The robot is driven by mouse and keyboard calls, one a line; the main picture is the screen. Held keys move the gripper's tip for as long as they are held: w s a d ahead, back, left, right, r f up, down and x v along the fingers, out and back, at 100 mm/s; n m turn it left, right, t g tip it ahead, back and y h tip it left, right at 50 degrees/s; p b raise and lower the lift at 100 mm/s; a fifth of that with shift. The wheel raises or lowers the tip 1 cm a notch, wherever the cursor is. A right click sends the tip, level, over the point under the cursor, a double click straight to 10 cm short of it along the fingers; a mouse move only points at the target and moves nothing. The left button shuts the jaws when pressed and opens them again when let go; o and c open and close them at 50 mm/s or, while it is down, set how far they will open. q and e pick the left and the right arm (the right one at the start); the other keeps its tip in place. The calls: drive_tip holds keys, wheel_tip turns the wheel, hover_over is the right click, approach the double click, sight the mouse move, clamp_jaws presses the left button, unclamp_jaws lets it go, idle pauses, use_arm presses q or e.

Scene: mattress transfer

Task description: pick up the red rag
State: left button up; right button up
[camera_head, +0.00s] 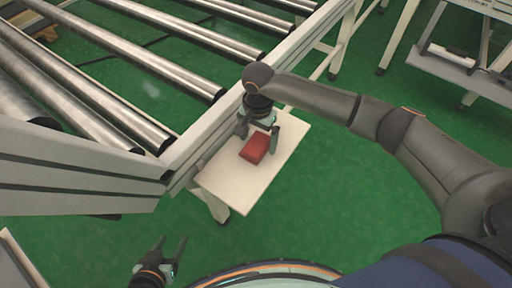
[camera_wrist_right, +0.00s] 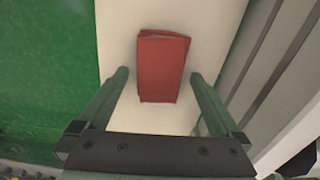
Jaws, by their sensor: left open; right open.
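The red rag (camera_head: 254,148) is a folded block lying on a small white table (camera_head: 232,190) beside the roller conveyor. My right gripper (camera_head: 259,142) is open above the table, with its fingers on either side of the rag in the head view. In the right wrist view the rag (camera_wrist_right: 162,67) lies ahead of and partly between the open fingertips (camera_wrist_right: 159,74), with gaps on both sides. I cannot tell how high the fingertips are above the table. My left gripper (camera_head: 174,246) is open and empty over the floor at the bottom left, away from the rag.
The roller conveyor (camera_head: 170,60) with its pale side frame fills the upper left, close to the white table. Another grey stand (camera_head: 455,65) is at the upper right. Green floor (camera_head: 330,215) is open to the right of the table.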

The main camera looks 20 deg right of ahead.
drive_tip(key=c, duration=1.3)
